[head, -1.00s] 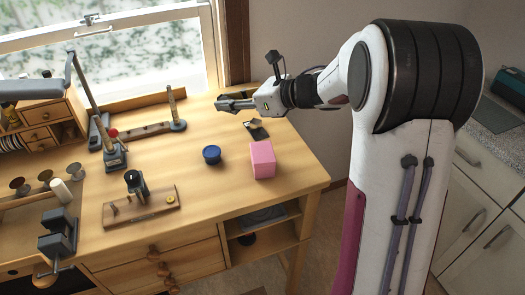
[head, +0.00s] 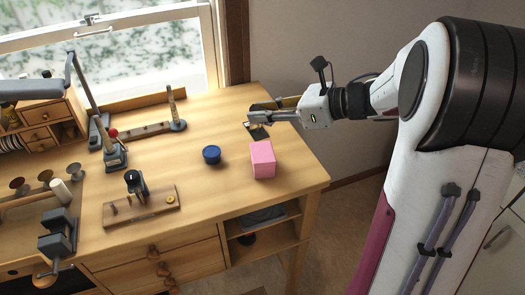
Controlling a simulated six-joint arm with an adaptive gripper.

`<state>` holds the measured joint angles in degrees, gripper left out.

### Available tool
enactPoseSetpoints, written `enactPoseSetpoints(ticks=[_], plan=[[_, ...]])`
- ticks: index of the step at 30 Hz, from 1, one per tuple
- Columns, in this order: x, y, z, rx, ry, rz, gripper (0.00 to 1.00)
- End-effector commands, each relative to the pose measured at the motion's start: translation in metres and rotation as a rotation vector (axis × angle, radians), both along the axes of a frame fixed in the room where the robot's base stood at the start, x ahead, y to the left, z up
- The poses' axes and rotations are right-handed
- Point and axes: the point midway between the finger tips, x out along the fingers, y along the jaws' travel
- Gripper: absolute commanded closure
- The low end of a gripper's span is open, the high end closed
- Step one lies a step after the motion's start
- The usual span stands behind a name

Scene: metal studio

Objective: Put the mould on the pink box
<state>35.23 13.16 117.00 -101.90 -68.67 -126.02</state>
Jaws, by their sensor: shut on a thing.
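The pink box (head: 263,160) stands on the wooden bench near its right front. A small dark object, which I take to be the mould (head: 258,132), is on the bench behind the box, toward the right edge. My gripper (head: 251,118) reaches in from the right, with its fingers at the mould's back side. It is shut on the mould, though the fingers partly overlap it and the exact grip is hard to see. The mould shows no clear gap above the bench. The top of the pink box is bare.
A round blue container (head: 211,155) stands left of the pink box. A wooden board with a dark tool (head: 138,185) lies farther left. A long tool with an upright post (head: 172,107) lies toward the window. Bare bench surrounds the box.

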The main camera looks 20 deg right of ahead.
Motion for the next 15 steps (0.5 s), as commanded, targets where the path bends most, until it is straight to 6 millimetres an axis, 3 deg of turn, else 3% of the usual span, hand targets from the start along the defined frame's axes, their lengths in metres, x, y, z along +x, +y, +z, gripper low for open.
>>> enactPoseSetpoints(ticks=[8,15], plan=[[0.001,0.000,-0.002,0.000,-0.001,-0.001,1.00],[0.000,0.000,-0.025,0.002,0.003,-0.002,1.00]])
